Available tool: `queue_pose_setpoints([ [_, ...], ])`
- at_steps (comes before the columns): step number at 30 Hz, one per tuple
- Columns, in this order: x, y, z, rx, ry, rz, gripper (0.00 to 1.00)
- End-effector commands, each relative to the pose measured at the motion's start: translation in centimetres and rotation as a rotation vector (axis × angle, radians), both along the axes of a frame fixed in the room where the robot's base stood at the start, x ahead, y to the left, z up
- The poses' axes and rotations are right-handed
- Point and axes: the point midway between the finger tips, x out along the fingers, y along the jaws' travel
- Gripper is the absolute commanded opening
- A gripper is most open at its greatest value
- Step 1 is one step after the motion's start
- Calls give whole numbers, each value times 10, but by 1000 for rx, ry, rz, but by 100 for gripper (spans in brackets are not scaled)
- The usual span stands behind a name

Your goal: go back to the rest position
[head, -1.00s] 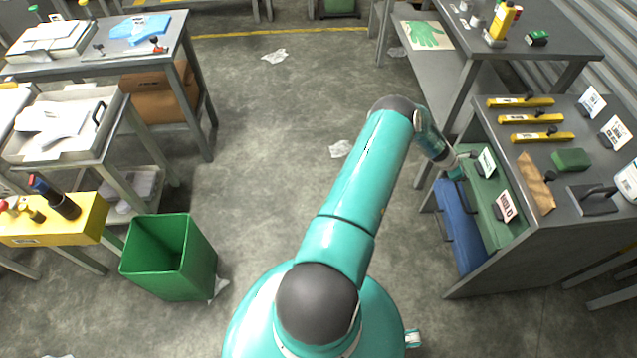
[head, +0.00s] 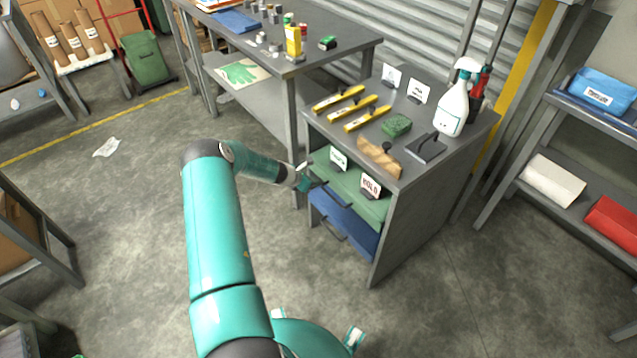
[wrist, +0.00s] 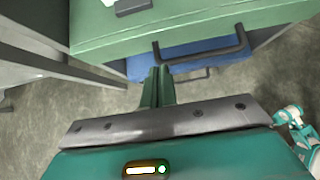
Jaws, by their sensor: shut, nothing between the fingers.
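My gripper (head: 304,178) is shut and empty, at the left front of the grey cabinet (head: 420,215). It is close to the green drawer front (head: 350,188), which bears two white label cards and a dark handle (head: 336,196). In the wrist view, the two closed fingers (wrist: 160,72) point toward the left end of the dark handle (wrist: 205,57) below the green front (wrist: 190,25). I cannot tell whether they touch it. The blue drawer front (head: 345,228) lies below the green one.
The cabinet top holds yellow-handled tools (head: 355,108), a green sponge (head: 396,125), a brown piece (head: 380,157) and a spray bottle (head: 453,108). A long grey table (head: 345,50) stands behind left, a shelf (head: 545,130) at right. The floor at left (head: 120,200) is mostly open.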

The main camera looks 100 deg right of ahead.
Motion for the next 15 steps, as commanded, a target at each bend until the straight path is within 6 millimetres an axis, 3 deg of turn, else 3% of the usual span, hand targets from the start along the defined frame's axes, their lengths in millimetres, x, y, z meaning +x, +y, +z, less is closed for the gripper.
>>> queue_pose_setpoints([
  [7, 33, 16, 35, 2, -1, 1, 0],
  [15, 47, 26, 50, 2, -1, -1, 0],
])
